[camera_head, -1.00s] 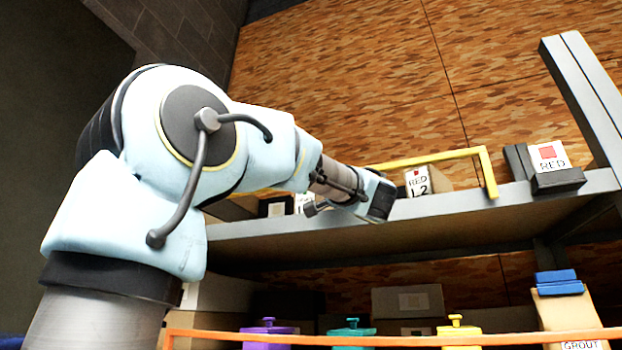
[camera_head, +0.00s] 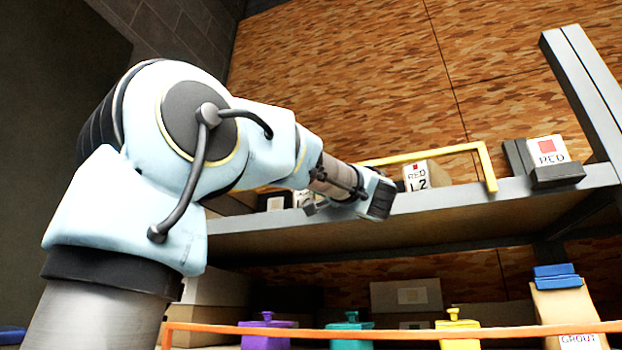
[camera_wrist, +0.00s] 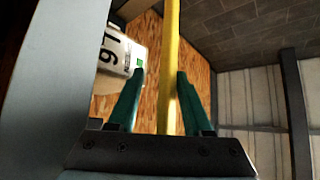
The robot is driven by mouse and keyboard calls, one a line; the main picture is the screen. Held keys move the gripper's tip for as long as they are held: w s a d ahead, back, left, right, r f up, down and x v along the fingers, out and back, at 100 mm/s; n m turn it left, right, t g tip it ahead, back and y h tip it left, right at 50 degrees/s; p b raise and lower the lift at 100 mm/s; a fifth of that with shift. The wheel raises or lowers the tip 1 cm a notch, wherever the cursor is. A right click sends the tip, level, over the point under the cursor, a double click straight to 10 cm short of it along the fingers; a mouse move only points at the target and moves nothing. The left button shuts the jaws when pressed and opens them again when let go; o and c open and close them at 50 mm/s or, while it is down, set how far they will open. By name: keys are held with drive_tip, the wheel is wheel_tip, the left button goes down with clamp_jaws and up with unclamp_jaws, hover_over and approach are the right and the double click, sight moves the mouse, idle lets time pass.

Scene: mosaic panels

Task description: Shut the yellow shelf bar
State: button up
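The yellow shelf bar (camera_head: 430,154) runs along the front of the upper shelf, with its right end bent down to the shelf edge. In the wrist view the yellow bar (camera_wrist: 171,65) passes between the two green fingers of my gripper (camera_wrist: 158,85). The fingers are apart, with a gap on the left side; the bar lies nearer the right finger. I cannot tell whether it touches that finger. In the head view my gripper's fingers are hidden behind the dark wrist end.
The upper shelf (camera_head: 450,205) carries a box marked RED L2 (camera_head: 424,174) and a RED sign block (camera_head: 546,160). An orange bar (camera_head: 400,333) crosses below, in front of purple, teal and yellow lidded containers. A box labelled 6 (camera_wrist: 115,60) is close left of my fingers.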

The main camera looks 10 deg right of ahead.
drive_tip(key=shift+r, duration=0.1)
drive_tip(key=b+v, duration=0.5)
drive_tip(key=v, duration=0.5)
drive_tip(key=shift+s+f, duration=0.25)
drive_tip(key=shift+s, duration=0.05)
drive_tip(key=shift+d, duration=0.15)
